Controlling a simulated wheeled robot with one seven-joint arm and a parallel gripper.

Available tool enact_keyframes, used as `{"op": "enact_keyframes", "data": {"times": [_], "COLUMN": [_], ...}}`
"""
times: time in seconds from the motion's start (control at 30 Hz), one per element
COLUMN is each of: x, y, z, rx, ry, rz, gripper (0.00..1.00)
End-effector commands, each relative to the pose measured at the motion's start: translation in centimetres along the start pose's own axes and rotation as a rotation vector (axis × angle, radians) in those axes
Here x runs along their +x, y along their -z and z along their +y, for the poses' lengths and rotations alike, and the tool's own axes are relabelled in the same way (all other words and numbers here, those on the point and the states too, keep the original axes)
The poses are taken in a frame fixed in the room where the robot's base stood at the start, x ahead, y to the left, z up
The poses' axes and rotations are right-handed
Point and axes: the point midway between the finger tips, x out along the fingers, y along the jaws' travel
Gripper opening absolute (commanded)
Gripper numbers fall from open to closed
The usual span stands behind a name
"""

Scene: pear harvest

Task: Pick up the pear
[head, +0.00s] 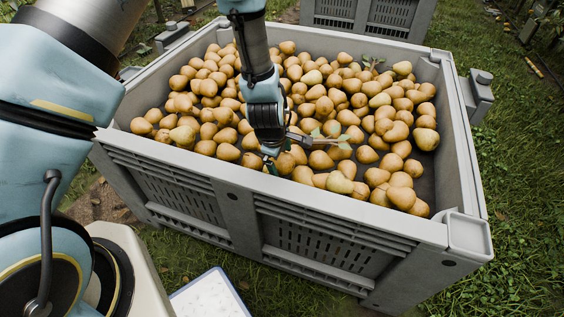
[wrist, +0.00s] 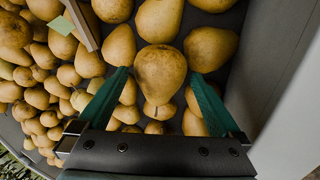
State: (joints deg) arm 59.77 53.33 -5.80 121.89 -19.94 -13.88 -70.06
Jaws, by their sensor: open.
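Many yellow-brown pears (head: 340,187) fill a large grey bin (head: 350,222). My gripper (head: 270,166) reaches down into the bin near its front wall in the head view. In the wrist view its two green fingers (wrist: 159,74) are open and spread. One large pear (wrist: 160,72) lies between the fingertips, with a finger on its left and one on its right. I cannot tell whether either finger touches it. Other pears crowd around and below it. In the head view my gripper and arm hide the pears directly behind them.
The bin's wall (wrist: 287,70) rises close on the right in the wrist view. A thin brown bar (wrist: 83,22) with a pale green piece lies over pears at upper left. Another grey bin (head: 395,18) stands behind. Grass surrounds the bin.

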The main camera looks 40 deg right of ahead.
Motion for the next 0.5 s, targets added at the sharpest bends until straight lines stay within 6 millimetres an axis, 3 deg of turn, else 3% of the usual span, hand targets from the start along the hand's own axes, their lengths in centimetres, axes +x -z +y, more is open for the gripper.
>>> {"op": "enact_keyframes", "data": {"times": [0.13,0.37,0.5], "x": [1.21,1.3,1.29], "y": [0.02,0.03,0.03], "z": [0.04,0.03,0.03], "rx": [0.0,0.0,0.0], "ry": [-0.001,-0.001,-0.001], "rz": [0.0,0.0,0.0], "gripper": [1.0,1.0,0.84]}}
